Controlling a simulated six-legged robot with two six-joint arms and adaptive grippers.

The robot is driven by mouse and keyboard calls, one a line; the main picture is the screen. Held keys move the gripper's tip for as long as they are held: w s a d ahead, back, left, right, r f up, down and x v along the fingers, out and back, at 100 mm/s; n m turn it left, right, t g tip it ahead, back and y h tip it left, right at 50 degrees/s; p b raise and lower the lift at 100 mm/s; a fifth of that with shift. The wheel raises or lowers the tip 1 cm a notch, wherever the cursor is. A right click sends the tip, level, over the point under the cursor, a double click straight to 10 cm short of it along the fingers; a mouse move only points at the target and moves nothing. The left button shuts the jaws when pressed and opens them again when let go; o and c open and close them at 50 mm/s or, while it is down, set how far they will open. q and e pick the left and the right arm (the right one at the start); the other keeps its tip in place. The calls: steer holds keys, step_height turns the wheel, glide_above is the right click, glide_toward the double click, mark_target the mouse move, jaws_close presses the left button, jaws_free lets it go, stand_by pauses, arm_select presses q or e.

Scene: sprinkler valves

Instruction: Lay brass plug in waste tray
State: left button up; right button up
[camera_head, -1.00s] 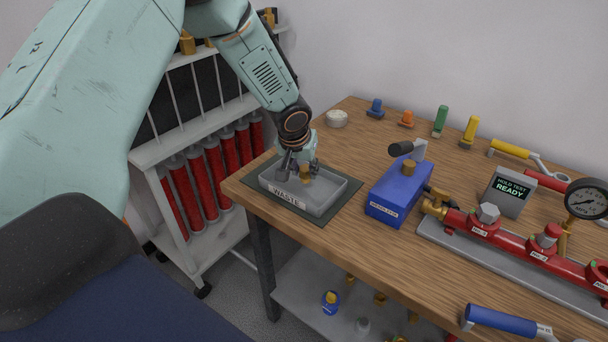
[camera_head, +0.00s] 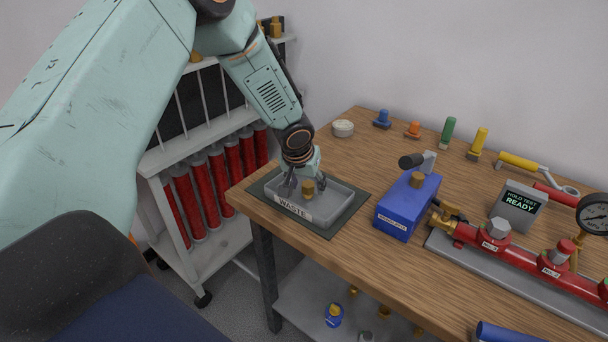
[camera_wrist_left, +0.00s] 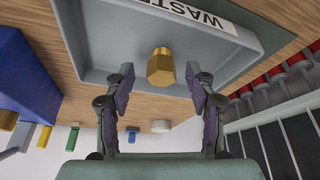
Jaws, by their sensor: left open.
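The brass plug (camera_head: 308,189) is a small gold hex-headed piece inside the grey waste tray (camera_head: 350,210), which carries a "WASTE" label on its front wall. My left gripper (camera_head: 303,183) reaches down into the tray from above with its fingers apart. In the left wrist view the plug (camera_wrist_left: 160,68) shows just beyond and between the open fingertips (camera_wrist_left: 162,82), with visible gaps on both sides. The tray floor (camera_wrist_left: 120,45) lies behind it. Whether the plug touches the floor is hard to tell. My right gripper is not in view.
The tray stands on a dark mat (camera_head: 337,226) at the table's left corner. A blue box (camera_head: 402,210) with a lever stands to its right, then a red pipe manifold (camera_head: 520,258). A round white item (camera_head: 343,128) sits behind. A rack of red cylinders (camera_head: 215,175) stands left.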

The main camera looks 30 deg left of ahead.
arm_select(q)
steer(key=v, duration=1.1)
steer(key=s+d+f+m+g+h, duration=0.1)
steer(key=s+d+f+g+h, duration=0.1)
steer(key=s+d+f, duration=0.55)
steer(key=s+d+f+m+g+h, duration=0.1)
steer(key=s+d+f, duration=0.4)
steer(key=s+f, duration=0.5)
steer(key=s+f+y, duration=0.1)
steer(key=s+f, duration=0.2)
steer(key=s, duration=0.5)
steer(key=s+f+g+y, duration=0.1)
steer(key=s+f, duration=0.3)
steer(key=s, duration=0.5)
steer(key=shift+s+f+m+b, duration=0.3)
